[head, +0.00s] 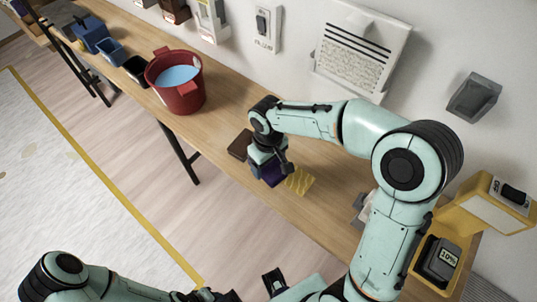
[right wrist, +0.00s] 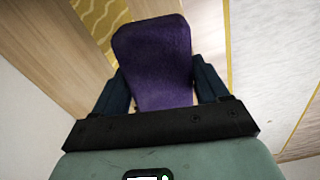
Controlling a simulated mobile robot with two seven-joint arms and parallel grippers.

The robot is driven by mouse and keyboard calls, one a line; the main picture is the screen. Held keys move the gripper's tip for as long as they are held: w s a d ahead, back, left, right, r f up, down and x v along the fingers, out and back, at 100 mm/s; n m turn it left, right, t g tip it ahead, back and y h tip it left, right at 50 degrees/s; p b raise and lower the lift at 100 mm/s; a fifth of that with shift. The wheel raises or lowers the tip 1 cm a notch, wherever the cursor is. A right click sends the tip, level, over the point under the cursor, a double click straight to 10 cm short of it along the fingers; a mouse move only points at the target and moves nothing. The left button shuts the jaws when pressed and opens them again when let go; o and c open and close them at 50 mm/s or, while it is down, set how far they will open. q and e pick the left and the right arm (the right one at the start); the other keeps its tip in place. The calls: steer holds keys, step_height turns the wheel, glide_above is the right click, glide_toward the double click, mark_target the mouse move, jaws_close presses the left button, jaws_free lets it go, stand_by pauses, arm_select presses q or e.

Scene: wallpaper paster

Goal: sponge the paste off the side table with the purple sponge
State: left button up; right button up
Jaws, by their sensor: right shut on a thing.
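The purple sponge (head: 273,175) is held in my right gripper (head: 270,166), low over the wooden side table (head: 232,112). A yellow patch of paste (head: 300,181) with wavy lines lies on the table just right of the sponge. In the right wrist view the purple sponge (right wrist: 153,60) sits between the two dark fingers of the right gripper (right wrist: 155,82), and part of the yellow paste (right wrist: 100,20) shows beyond it at the upper left. I cannot tell whether the sponge touches the table. My left arm crosses the bottom of the head view; its gripper's state is unclear.
A red bucket of blue water (head: 180,82) stands on the table to the left. A brown block (head: 240,145) lies just left of the right gripper. Blue containers (head: 95,35) are farther left. A yellow device (head: 487,205) stands at the right end. The wall runs behind.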

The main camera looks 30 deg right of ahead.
arm_select(q)
steer(key=shift+s+a, duration=0.1)
steer(key=shift+s, duration=0.1)
arm_select(e)
steer(key=shift+s+a, duration=0.15)
steer(key=shift+s, duration=0.05)
steer(key=shift+f+b, duration=2.35)
steer(key=shift+f, duration=0.95)
arm_select(q)
steer(key=f, duration=0.1)
steer(key=s+f, duration=0.1)
steer(key=f, duration=0.2)
steer(key=shift+s+f, duration=0.25)
steer(key=shift+f, duration=0.15)
